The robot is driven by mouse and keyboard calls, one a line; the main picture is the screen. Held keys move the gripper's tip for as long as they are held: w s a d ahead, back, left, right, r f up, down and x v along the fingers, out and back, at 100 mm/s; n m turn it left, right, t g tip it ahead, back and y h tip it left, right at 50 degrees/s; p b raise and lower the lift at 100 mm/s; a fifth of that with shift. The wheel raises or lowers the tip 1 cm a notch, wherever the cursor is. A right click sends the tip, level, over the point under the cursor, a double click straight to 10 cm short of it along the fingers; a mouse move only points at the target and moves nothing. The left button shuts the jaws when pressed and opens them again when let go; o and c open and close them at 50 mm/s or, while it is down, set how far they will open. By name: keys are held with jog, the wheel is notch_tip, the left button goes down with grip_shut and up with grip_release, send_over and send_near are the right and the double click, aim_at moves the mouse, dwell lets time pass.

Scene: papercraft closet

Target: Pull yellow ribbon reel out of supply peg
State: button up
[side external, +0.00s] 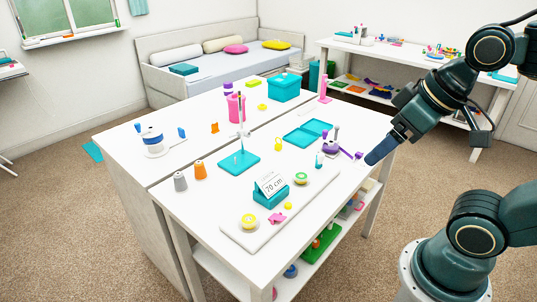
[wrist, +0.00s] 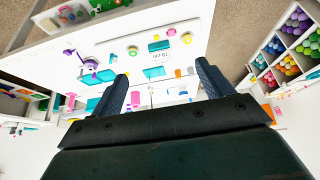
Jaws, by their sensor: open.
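Two small round reels sit on a long white board (side external: 270,232) at the near side of the table. One, yellow on a pale round base (side external: 249,221), is at the board's near left end; it also shows in the wrist view (wrist: 187,38). The other, yellow and green (side external: 301,179), is farther right and also shows in the wrist view (wrist: 132,50). I cannot tell which is on the supply peg; no peg is clear. My gripper (side external: 373,159) is open and empty above the table's right edge, apart from both reels; its two fingers show in the wrist view (wrist: 161,72).
A teal stand with a "70 cm" card (side external: 271,186) stands between the reels. A pink piece (side external: 277,217) lies nearby. A purple item (side external: 333,147) is close to my gripper. A tall rod on a teal base (side external: 239,161) stands farther back.

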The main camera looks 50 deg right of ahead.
jog(key=shift+w, duration=0.1)
jog(key=w+a+f+n+g+y, duration=0.1)
jog(key=w+f+n, duration=0.1)
jog(key=w+n, duration=0.35)
jog(key=w+a+f+n+g+y, duration=0.1)
jog(key=w+a+f+n, duration=0.15)
jog(key=w, duration=0.55)
jog(key=w+f+n+g+y, duration=0.2)
jog(key=w+f+n, duration=0.5)
jog(key=w+f, duration=0.4)
jog(key=shift+a+f+n+g+y, duration=0.2)
jog(key=shift+f+n+g+y, duration=0.1)
jog(key=shift+n+g, duration=0.1)
send_over(257, 215)
notch_tip(257, 215, down, 7)
jog(key=shift+d+f, duration=0.1)
jog(key=shift+f, duration=0.3)
jog(key=shift+f, duration=0.1)
